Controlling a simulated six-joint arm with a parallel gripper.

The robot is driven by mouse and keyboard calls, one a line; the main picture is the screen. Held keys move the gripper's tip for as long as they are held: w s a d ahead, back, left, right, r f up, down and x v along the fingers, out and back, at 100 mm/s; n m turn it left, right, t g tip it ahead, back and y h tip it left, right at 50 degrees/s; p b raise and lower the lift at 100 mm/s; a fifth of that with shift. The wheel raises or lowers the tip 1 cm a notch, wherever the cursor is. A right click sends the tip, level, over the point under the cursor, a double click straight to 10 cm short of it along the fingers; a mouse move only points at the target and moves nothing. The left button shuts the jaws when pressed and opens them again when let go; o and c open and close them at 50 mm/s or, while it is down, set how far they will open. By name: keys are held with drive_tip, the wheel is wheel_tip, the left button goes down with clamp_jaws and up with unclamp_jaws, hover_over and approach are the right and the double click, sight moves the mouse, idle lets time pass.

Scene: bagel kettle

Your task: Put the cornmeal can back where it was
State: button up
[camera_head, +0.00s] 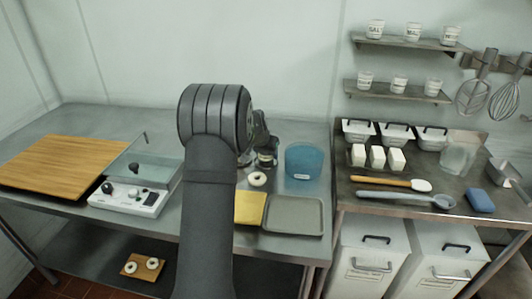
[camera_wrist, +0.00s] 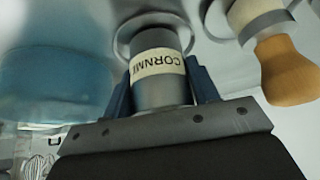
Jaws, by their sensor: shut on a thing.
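The cornmeal can (camera_wrist: 165,92) is a grey metal cylinder with a cream label, partly readable as "CORNM". In the wrist view it stands between the two blue fingers of my gripper (camera_wrist: 162,84), which is shut on it. One end of the can meets or nears a round grey shape on the steel surface; I cannot tell whether they touch. In the head view the can (camera_head: 266,160) shows small beyond my arm, left of the blue tub, with my gripper (camera_head: 264,146) at it. My arm hides part of this area.
The blue tub (camera_head: 304,162) stands close to the right; it also shows in the wrist view (camera_wrist: 55,85). A wooden-handled item (camera_wrist: 285,72) is near the can.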

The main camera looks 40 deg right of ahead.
drive_tip(key=shift+f, duration=0.2)
drive_tip(key=o, duration=1.2)
drive_tip(key=shift+r, duration=0.1)
drive_tip(key=shift+r, duration=0.25)
drive_tip(key=v, duration=1.1)
drive_tip(key=shift+a+r, duration=0.2)
drive_tip(key=shift+r, duration=0.1)
drive_tip(key=shift+s, duration=0.15)
